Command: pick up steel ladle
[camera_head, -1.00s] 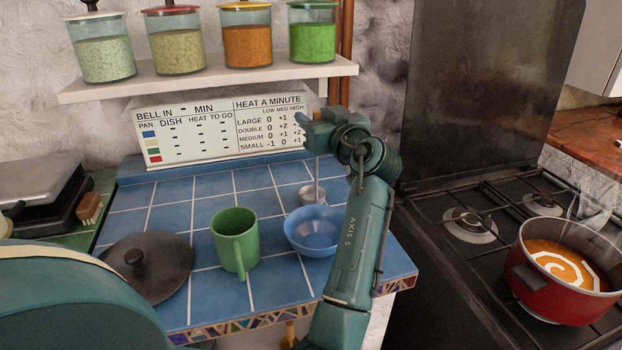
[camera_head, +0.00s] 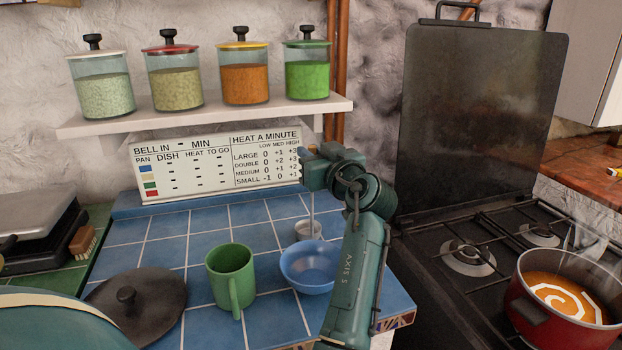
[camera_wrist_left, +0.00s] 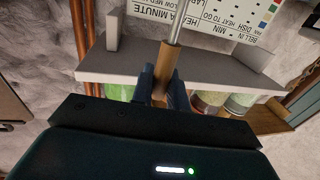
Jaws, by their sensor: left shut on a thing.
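The steel ladle hangs about upright, with its thin shaft (camera_head: 312,205) running down from my left gripper (camera_head: 308,160) to a small grey cup (camera_head: 308,230) behind the blue bowl (camera_head: 311,267). In the left wrist view my left gripper (camera_wrist_left: 160,85) is shut on the ladle's brown handle (camera_wrist_left: 168,66), and the steel shaft (camera_wrist_left: 178,25) runs on from it. I cannot tell whether the ladle's cup touches the counter. My right gripper is not in view.
A green mug (camera_head: 231,276) and a dark lid (camera_head: 137,303) stand on the blue tiled counter (camera_head: 165,252). A shelf (camera_head: 210,119) with several jars is above. A red pot (camera_head: 530,308) steams on the stove at right.

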